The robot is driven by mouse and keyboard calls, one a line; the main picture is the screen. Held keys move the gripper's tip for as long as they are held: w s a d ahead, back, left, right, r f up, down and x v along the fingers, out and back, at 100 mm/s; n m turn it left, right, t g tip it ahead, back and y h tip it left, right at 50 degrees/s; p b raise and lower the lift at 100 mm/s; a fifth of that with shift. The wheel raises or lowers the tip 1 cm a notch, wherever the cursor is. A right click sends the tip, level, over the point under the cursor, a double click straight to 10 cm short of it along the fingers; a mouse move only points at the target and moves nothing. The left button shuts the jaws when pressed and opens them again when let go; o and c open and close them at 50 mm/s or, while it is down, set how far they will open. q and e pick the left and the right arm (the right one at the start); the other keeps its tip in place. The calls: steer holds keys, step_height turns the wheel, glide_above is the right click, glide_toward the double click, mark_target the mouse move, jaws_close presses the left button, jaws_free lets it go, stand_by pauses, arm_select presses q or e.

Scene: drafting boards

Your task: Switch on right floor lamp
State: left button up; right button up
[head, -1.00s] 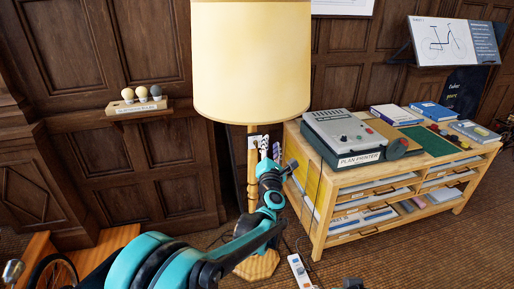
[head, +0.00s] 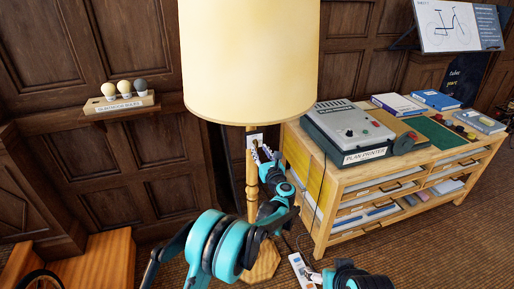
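A floor lamp with a large cream shade (head: 250,62) and a turned wooden post (head: 253,188) stands at the centre, left of the wooden cabinet. It is the only floor lamp in view; I cannot tell from the shade whether it is lit. A small pale plate (head: 255,140) sits on the post just below the shade. My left gripper (head: 262,153) is raised beside the post, just below that plate. Its fingers are small, and I cannot tell whether they touch anything. My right gripper (head: 316,279) is low at the bottom edge, by a white power strip (head: 299,266).
A wooden cabinet (head: 330,205) stands close on the right, with a grey plan printer (head: 347,128) on top. A thin dark cord hangs near its left end. A small shelf with several bulbs (head: 122,104) is on the panelled wall at left. Open floor lies at front right.

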mark_target(257, 145)
arm_select(q)
steer(key=shift+b+x, duration=0.3)
steer(key=shift+x, duration=1.6)
steer(key=shift+c, duration=0.3)
jaws_close()
